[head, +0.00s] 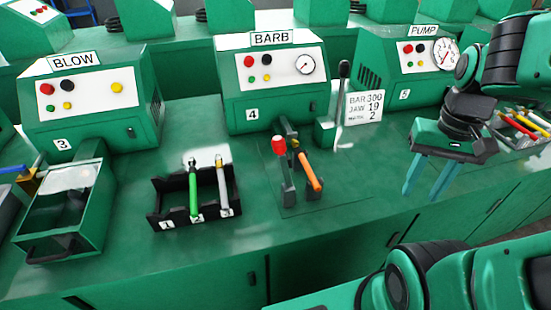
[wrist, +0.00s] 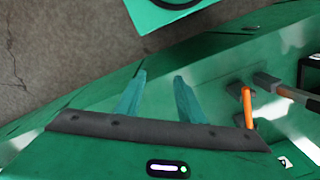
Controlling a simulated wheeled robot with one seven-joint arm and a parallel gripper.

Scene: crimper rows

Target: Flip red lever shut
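The red lever (head: 279,147) is a red knob on a dark stem, standing roughly upright at the crimper in front of the BARB machine (head: 270,85). An orange handle (head: 310,172) leans beside it to the right; it also shows in the wrist view (wrist: 247,105). The red knob cannot be made out in the wrist view. My gripper (head: 421,194) is right of the lever, above the counter's front edge, pointing down. Its two teal fingers are apart with nothing between them, as the wrist view (wrist: 160,78) also shows.
A black rack (head: 158,212) with a green and a grey handle stands left of the lever. Behind it are a tall lever (head: 341,100) and a sign (head: 364,107) reading BAR 300. A bin of coloured tools (head: 520,128) is at right. Counter between gripper and lever is clear.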

